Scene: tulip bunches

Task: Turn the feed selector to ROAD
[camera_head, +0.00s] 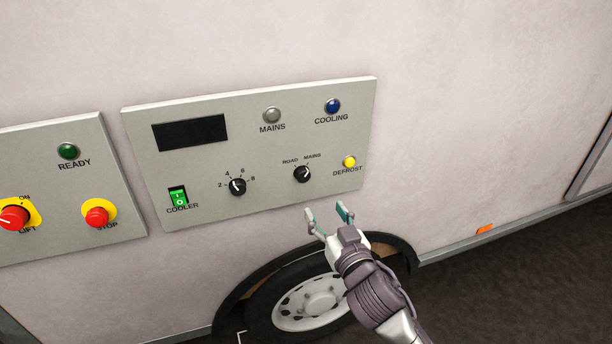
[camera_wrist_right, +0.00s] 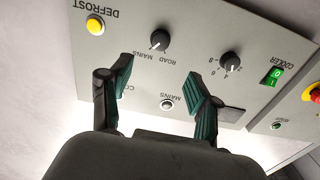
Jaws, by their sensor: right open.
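The feed selector (camera_head: 302,174) is a small black knob at the lower right of the larger grey panel, with ROAD printed at its upper left and MAINS at its upper right. In the right wrist view the knob (camera_wrist_right: 159,40) shows upside down, and its white mark seems to lean toward MAINS. My right gripper (camera_head: 327,212) is open and empty, just below the panel's lower right edge in the head view. In the wrist view its fingers (camera_wrist_right: 158,72) are spread, with the knob beyond them, not touched. My left gripper is not in view.
Close to the selector are the yellow DEFROST lamp (camera_head: 349,162), the numbered dial (camera_head: 237,187) and the green COOLER switch (camera_head: 178,196). A second panel (camera_head: 50,160) with red buttons stands to the left. A wheel (camera_head: 310,300) is below. The wall at the right is clear.

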